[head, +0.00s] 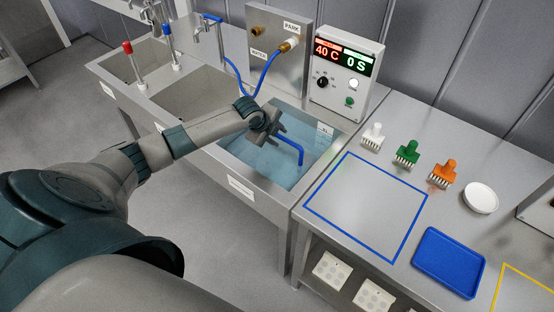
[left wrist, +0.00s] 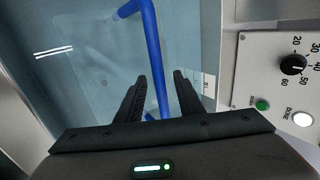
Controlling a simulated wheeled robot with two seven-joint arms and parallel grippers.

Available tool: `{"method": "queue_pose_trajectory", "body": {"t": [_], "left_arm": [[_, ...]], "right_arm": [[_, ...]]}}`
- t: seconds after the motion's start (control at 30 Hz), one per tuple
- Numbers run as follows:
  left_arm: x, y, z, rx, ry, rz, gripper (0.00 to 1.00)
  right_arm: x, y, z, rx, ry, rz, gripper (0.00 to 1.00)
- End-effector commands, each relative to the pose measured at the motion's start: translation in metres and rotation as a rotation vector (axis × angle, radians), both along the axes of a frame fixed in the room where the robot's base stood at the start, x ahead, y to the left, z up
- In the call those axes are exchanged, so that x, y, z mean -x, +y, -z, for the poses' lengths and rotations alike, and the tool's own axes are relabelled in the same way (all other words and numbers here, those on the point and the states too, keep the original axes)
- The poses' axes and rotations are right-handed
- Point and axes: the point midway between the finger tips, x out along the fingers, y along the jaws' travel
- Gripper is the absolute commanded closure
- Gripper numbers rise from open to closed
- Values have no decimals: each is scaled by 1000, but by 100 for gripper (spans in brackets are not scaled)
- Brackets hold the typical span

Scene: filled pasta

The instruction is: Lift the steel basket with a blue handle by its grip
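The basket's blue handle (head: 296,145) rises from the water in the right-hand sink basin. It also shows in the left wrist view (left wrist: 153,50) as a blue bar with a bend at its top. The basket's body is under the water and hard to make out. My left gripper (head: 281,129) is over the basin at the handle. In the left wrist view its two dark fingers (left wrist: 158,76) are apart, with the blue bar running between them and gaps on both sides. I cannot tell how deep the bar sits between them. My right gripper is out of view.
A control box (head: 345,72) reading 40 C and 0 S stands behind the basin. A blue hose (head: 266,72) hangs left of it. The right counter holds white, green and orange stamp-like tools (head: 407,154), a blue tray (head: 449,262) and a clear blue-outlined square (head: 367,205).

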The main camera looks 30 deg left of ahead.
Motion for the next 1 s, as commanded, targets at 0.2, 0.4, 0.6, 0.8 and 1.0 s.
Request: {"method": "queue_pose_trajectory", "body": {"t": [0.2, 0.4, 0.6, 0.8, 1.0], "left_arm": [[0, 0, 0, 0, 0, 0, 66], [0, 0, 0, 0, 0, 0, 66], [0, 0, 0, 0, 0, 0, 100], [0, 0, 0, 0, 1, 0, 100], [0, 0, 0, 0, 1, 0, 100]], "right_arm": [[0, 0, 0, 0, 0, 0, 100], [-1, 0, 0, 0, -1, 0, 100], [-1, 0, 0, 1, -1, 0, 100], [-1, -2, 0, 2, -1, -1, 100], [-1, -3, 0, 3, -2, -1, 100]]}}
